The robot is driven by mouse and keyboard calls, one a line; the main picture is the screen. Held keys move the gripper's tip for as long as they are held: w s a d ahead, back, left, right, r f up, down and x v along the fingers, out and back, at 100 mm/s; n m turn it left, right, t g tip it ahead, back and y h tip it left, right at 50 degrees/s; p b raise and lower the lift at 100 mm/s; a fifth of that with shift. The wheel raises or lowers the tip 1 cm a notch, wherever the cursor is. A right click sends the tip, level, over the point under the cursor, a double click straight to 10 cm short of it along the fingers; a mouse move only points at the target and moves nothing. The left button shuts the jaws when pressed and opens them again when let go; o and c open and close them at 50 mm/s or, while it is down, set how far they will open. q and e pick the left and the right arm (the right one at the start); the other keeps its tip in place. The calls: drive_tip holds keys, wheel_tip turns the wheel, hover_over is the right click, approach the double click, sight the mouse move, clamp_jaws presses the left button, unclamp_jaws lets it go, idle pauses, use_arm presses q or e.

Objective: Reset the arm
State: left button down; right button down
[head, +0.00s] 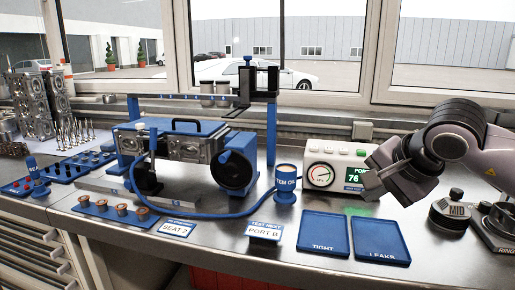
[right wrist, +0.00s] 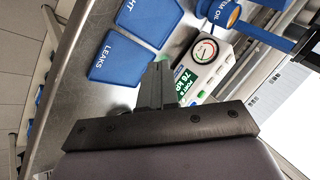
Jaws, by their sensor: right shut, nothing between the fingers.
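My right arm (head: 465,145) comes in from the right in the head view, bent over the right part of the bench. Its dark gripper (head: 378,182) is shut and empty, held in front of the right edge of the gauge box (head: 322,165). In the right wrist view the shut fingers (right wrist: 158,85) point toward the gauge box (right wrist: 204,62), and nothing is between them. The trays marked TIGHT (head: 325,232) and LEAKS (head: 381,237) lie below and to the left of the gripper in the head view, both empty. My left gripper is not in view.
A blue test rig (head: 190,150) with a hose stands mid-bench. A blue STEM OIL cup (head: 287,183) and PORT B sign (head: 265,231) are left of the trays. The MID knob (head: 452,209) and a RING part (head: 500,222) sit at the right. A valve rack (head: 122,213) is front left.

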drive_tip(key=s+a+f+m+g+y+p, duration=0.1)
drive_tip(key=s+a+f+m+g+y, duration=0.2)
drive_tip(key=s+a+m+y, duration=0.45)
drive_tip(key=s+a+f+m+g+y+p, duration=0.1)
drive_tip(key=s+a+f+m+g+y, duration=0.2)
drive_tip(key=a+y, duration=0.75)
drive_tip(key=w+d+f+m+t+h+p, duration=0.1)
drive_tip(key=d+f+m+t+h, duration=0.3)
drive_tip(key=m, duration=0.8)
drive_tip(key=d+f+m+t+h, duration=0.35)
drive_tip(key=m+t, duration=0.25)
drive_tip(key=m, duration=0.6)
drive_tip(key=w+d+f+m+t+h+p, duration=0.15)
drive_tip(key=f+m+t+h, duration=0.35)
drive_tip(key=m, duration=0.6)
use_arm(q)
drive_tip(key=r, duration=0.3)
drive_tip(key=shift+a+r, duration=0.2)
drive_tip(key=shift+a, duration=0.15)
use_arm(e)
drive_tip(key=s+d+f+m+g+h, duration=0.2)
drive_tip(key=s+d+f+m+g, duration=0.1)
drive_tip(key=s+f+m, duration=0.4)
drive_tip(key=s+d+f+m+g+h, duration=0.3)
drive_tip(key=s+d+f+m, duration=0.2)
drive_tip(key=s+f, duration=0.3)
wheel_tip(320, 180, down, 4)
drive_tip(key=shift+s+d+r+m, duration=0.1)
drive_tip(key=shift+s+d+m, duration=0.15)
drive_tip(key=shift+m, duration=0.6)
